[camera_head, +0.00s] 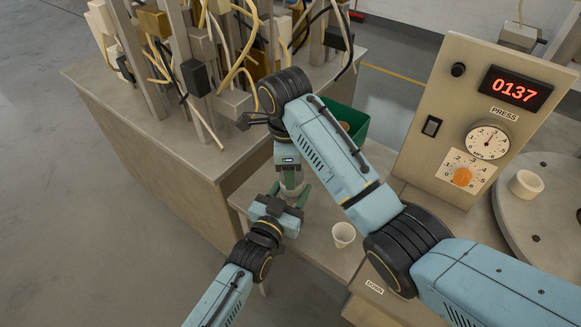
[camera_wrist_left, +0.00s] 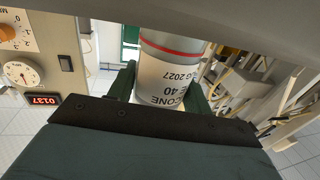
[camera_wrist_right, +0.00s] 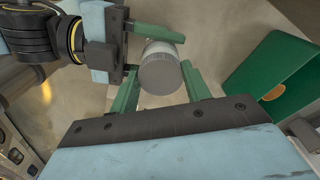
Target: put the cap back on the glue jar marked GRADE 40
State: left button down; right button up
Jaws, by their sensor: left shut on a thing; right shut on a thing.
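The glue jar (camera_head: 292,186) is upright between the fingers of my left gripper (camera_head: 291,196). My right gripper (camera_head: 288,163) is directly above, pointing down, shut on the grey round cap (camera_wrist_right: 161,77). In the right wrist view the cap is in line with the jar (camera_wrist_right: 163,48). Whether it touches or is seated on the jar cannot be told. The rim is hidden.
A white cup (camera_head: 343,233) stands on the bench right of the jar. A green bin (camera_head: 356,124) with an orange item is behind my right arm. A press panel (camera_head: 455,95) reading 0137 stands right. A cluttered bench (camera_head: 150,125) is at left.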

jog(key=o, duration=1)
jog(key=shift+r, duration=0.1)
jog(key=shift+w+r, duration=0.15)
jog(key=shift+r, duration=0.55)
jog(key=r, duration=1)
jog(key=shift+a+r, duration=0.25)
jog(key=shift+a, duration=0.05)
pick_arm(q)
jog(key=c, duration=0.6)
grip_release()
jog(key=shift+o, duration=0.2)
